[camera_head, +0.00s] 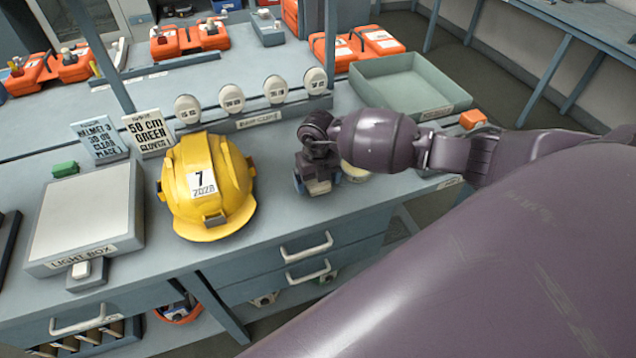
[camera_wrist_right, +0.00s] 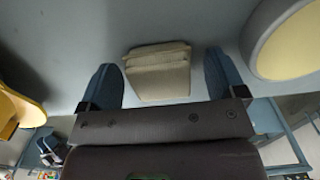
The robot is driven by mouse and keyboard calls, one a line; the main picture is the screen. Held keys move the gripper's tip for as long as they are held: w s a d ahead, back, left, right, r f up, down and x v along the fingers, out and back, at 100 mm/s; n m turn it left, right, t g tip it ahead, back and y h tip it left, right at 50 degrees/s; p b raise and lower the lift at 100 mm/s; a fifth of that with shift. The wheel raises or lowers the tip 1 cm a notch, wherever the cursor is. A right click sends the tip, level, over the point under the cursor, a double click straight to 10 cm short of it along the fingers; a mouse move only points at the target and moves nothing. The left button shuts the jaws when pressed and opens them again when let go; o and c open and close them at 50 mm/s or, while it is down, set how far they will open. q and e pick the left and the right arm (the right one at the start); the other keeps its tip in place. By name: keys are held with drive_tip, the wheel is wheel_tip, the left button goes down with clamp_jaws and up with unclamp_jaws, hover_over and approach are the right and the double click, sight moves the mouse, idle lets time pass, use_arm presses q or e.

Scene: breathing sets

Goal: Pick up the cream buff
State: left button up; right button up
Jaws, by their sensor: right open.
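The cream buff (camera_wrist_right: 158,72) is a small folded cloth lying on the blue-grey bench. In the wrist view it sits between the two blue fingers of my right gripper (camera_wrist_right: 160,78), with a gap on each side. In the head view my right gripper (camera_head: 317,184) is low over the bench, right of the yellow helmet, and the buff (camera_head: 319,188) shows at its fingers, partly hidden. My right gripper is open. My left gripper is not in view.
The yellow helmet (camera_head: 206,188) stands left of my right gripper. A round cream-coloured item (camera_head: 355,174) lies close on its right. Behind are a rack of round tags (camera_head: 274,89) and a green-grey tray (camera_head: 412,84). A light box (camera_head: 88,219) is at the left.

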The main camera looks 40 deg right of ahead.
drive_tip(key=c, duration=1)
wheel_tip(320, 180, up, 20)
drive_tip(key=shift+b, duration=0.3)
